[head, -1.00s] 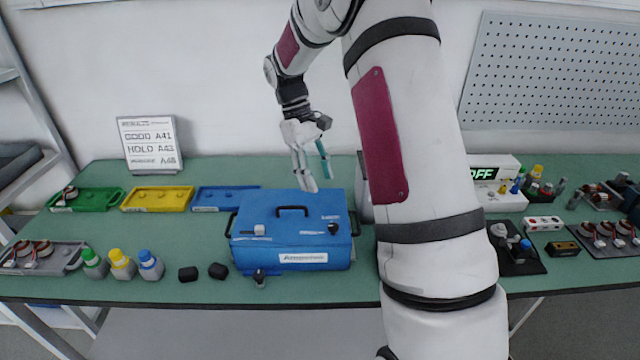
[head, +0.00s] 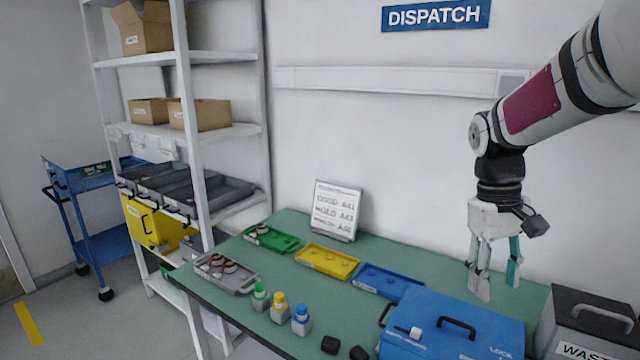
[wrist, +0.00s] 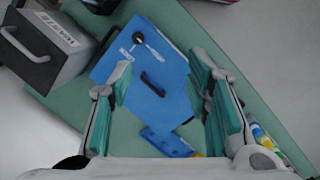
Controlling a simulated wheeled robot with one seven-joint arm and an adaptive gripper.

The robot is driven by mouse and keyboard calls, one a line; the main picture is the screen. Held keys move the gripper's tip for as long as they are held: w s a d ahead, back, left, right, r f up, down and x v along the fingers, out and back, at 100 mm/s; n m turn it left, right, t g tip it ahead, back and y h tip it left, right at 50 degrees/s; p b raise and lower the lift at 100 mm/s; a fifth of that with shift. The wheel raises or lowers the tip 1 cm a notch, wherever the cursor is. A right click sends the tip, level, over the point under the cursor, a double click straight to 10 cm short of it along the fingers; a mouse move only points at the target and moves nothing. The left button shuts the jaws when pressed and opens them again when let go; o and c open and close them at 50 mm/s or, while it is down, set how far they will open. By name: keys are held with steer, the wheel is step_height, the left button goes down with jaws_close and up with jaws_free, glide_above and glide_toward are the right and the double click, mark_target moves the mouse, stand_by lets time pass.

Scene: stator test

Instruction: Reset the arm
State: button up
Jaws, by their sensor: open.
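My gripper (head: 497,276) hangs fingers-down above the back of the green table, behind and above the closed blue box (head: 487,343) in the head view. Its fingers are apart with nothing between them. In the wrist view my gripper (wrist: 165,85) also shows open, with its teal pads spread to either side of the blue box (wrist: 178,72) and its black handle below. The gripper is clear of the box. The upper part of my arm leaves the head view at the upper right.
A waste bin (head: 590,312) stands right of the box. Green (head: 285,243), yellow (head: 345,270) and blue (head: 405,288) trays line the table's back. A grey tray (head: 245,284) with stators and several capped bottles (head: 280,310) are at the left. A sign (head: 336,210) stands behind.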

steer(key=s+a+r+m+t, duration=0.1)
steer(key=s+a+r+t, duration=0.1)
steer(key=s+a, duration=0.3)
steer(key=s+a+r+t+y, duration=0.1)
steer(key=s+a+r+t, duration=0.2)
steer(key=s, duration=1)
steer(key=shift+s+a+m+t+y, duration=0.35)
steer(key=shift+a+t, duration=0.55)
steer(key=shift+a, duration=0.4)
